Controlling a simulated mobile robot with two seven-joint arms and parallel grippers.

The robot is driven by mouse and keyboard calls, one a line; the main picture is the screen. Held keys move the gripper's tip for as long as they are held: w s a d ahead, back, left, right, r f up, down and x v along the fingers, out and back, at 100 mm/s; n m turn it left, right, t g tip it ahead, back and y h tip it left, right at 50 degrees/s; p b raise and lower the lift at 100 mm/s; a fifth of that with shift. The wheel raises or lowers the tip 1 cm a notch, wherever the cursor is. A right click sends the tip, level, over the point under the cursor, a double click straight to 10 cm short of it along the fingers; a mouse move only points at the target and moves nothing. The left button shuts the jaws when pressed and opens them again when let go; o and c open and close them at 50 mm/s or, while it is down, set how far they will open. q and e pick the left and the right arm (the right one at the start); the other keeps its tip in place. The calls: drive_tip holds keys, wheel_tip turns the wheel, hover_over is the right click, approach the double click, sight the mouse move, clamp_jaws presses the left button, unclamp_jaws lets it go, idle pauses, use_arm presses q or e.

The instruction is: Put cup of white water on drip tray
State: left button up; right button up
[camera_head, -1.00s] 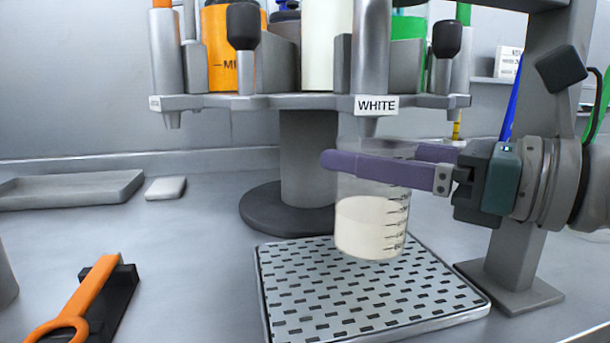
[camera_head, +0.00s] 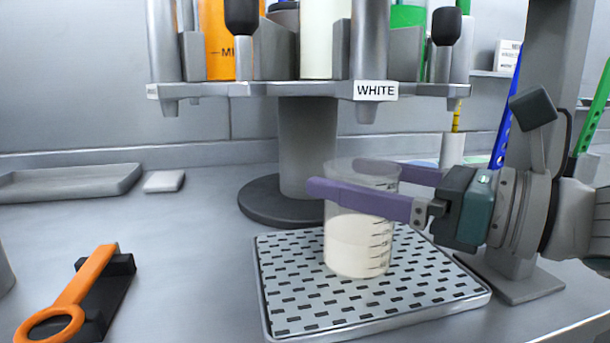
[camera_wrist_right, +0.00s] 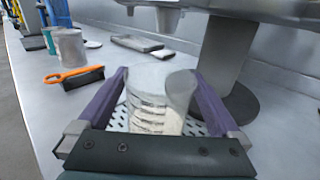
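A clear cup (camera_head: 358,245) of white liquid stands upright over the perforated drip tray (camera_head: 440,300). Its base appears to be on the tray, though I cannot be sure of contact. My right gripper (camera_head: 345,185) comes in from the right with its purple fingers on either side of the cup's upper part, shut on it. In the right wrist view the cup (camera_wrist_right: 155,105) sits between the two fingers near their tips. My left gripper is not in view.
A dispenser carousel with a WHITE label (camera_head: 376,91) hangs above and behind the cup, on a round grey base (camera_head: 262,205). An orange-handled tool (camera_head: 80,285) on a black block lies left of the tray. A grey flat tray (camera_head: 70,182) is at back left.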

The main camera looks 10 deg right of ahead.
drive_tip(key=shift+r, duration=0.15)
drive_tip(key=shift+s+d, duration=0.1)
drive_tip(key=v, duration=1.1)
drive_tip(key=shift+s+d, duration=0.2)
drive_tip(key=shift+d, duration=0.1)
drive_tip(key=shift+s, duration=0.1)
